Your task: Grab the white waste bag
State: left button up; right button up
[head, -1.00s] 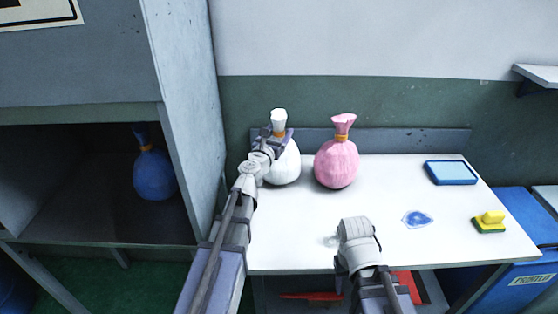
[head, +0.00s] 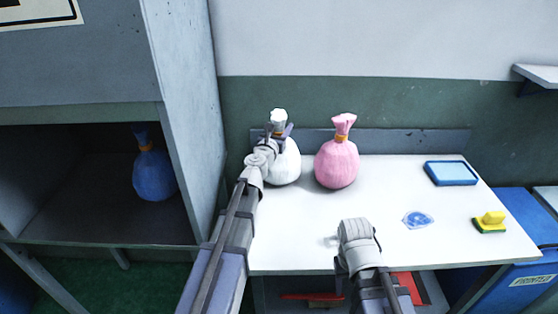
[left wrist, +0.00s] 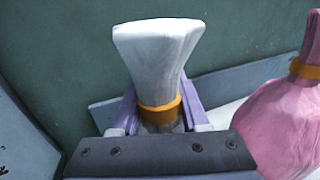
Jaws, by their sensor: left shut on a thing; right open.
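The white waste bag (head: 285,165) stands upright at the back left of the white table, its body partly hidden by my left arm. Its gathered neck with an orange band fills the middle of the left wrist view (left wrist: 158,55). My left gripper (head: 278,130) is shut on the neck, with one finger on each side at the band (left wrist: 160,112). My right gripper (head: 340,240) is open and empty over the front of the table; its fingertips are hard to make out.
A pink bag (head: 337,164) stands close to the right of the white one. A blue bag (head: 153,173) sits in the cabinet at left. A blue tray (head: 450,173), a sponge (head: 489,222) and a small clear-blue item (head: 418,219) lie on the table (head: 300,225). The cabinet side (head: 190,120) is near my left arm.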

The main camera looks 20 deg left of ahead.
pick_arm(q)
grip_shut()
dwell(0.7)
